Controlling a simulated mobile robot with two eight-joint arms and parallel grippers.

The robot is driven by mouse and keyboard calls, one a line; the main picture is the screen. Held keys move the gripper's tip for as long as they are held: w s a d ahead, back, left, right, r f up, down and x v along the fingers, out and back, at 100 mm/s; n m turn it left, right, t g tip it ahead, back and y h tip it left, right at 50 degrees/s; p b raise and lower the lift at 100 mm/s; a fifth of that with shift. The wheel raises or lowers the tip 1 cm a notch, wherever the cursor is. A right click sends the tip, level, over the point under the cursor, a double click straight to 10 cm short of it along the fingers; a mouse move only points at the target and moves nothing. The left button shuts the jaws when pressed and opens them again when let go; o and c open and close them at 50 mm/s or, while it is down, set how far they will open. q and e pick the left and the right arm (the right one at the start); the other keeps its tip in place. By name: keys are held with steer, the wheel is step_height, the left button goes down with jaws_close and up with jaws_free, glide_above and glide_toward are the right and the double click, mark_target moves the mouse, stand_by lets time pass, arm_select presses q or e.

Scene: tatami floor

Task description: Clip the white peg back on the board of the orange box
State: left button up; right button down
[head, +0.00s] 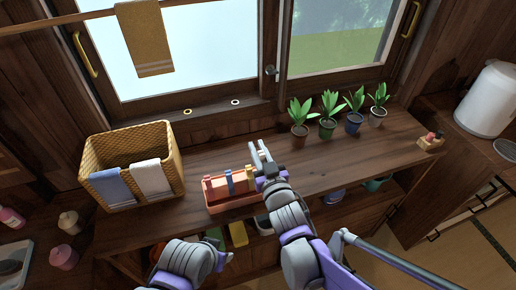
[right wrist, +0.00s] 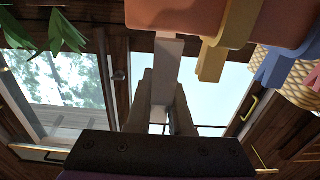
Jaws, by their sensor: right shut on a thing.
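The orange box (head: 232,203) stands on the wooden counter, with a board along it carrying a blue peg (head: 229,184) and other coloured pieces. My right gripper (head: 259,152) is at the box's right end. In the right wrist view its fingers (right wrist: 164,105) are shut on the white peg (right wrist: 169,58), which points up toward the orange box (right wrist: 190,14). A yellow peg (right wrist: 211,62) and the blue peg (right wrist: 275,65) show beside it. I cannot tell whether the white peg touches the board.
A wicker basket (head: 97,154) with blue and white cloths stands left of the box. Several potted plants (head: 327,128) line the back of the counter at the right, below the window.

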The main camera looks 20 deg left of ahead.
steer(key=shift+f+b, duration=1.65)
steer(key=shift+f, duration=0.6)
stand_by(1.0)
stand_by(0.3)
steer(key=shift+c, duration=1.3)
jaws_free()
step_height(320, 180, up, 6)
steer(key=p, duration=0.3)
steer(key=shift+p, duration=0.35)
